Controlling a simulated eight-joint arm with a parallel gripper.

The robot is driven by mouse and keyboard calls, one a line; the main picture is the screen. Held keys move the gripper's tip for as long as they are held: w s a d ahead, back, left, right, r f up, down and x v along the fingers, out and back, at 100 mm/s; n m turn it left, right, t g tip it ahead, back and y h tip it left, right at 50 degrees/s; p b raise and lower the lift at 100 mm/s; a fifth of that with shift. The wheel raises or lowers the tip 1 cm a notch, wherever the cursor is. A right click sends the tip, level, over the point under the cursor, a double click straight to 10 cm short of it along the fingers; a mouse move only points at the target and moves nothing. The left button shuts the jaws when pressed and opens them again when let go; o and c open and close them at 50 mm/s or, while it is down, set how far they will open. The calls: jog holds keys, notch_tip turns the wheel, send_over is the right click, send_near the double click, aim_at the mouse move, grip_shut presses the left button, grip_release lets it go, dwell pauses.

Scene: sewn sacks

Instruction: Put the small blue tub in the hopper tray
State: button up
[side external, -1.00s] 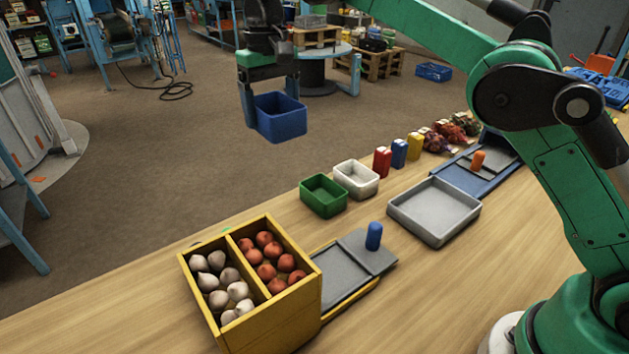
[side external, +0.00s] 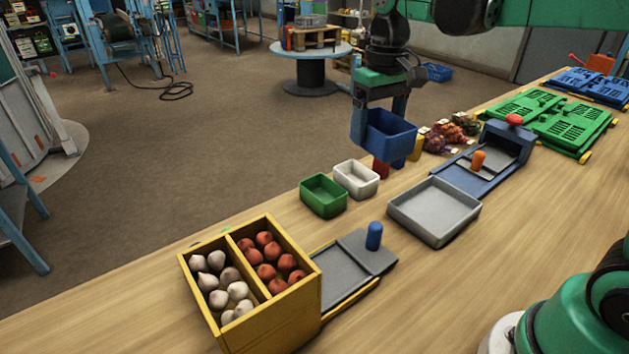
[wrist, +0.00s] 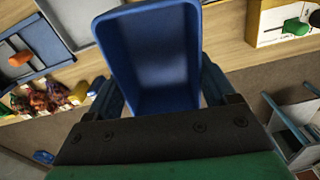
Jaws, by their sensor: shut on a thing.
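The small blue tub (side external: 390,134) is upright, empty inside, and held in the air over the far edge of the bench. My gripper (side external: 381,112) is shut on it, with one finger on each side; the tub also fills the middle of the wrist view (wrist: 155,62). A shallow grey tray (side external: 433,226), empty, lies on the bench to the right of and nearer than the tub. I cannot tell from looks alone that it is the hopper tray.
A green tub (side external: 323,196) and a white tub (side external: 356,179) stand left of the grey tray. A yellow two-part bin (side external: 262,325) holds white and red bulbs. A blue slide unit (side external: 468,178) with an orange knob, net bags (side external: 440,140) and green panels (side external: 550,118) are at right.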

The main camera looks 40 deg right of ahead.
jog(key=s+d+r+m, duration=0.1)
jog(key=s+d+m, duration=0.2)
jog(key=d+m, duration=0.3)
jog(key=s+d+r+m, duration=0.1)
jog(key=s+d+m, duration=0.2)
jog(key=d, duration=0.6)
jog(key=m, duration=0.8)
send_over(500, 218)
notch_tip(500, 218, down, 19)
jog(key=shift+f, duration=0.1)
jog(key=shift+f, duration=0.1)
jog(key=o, duration=1.1)
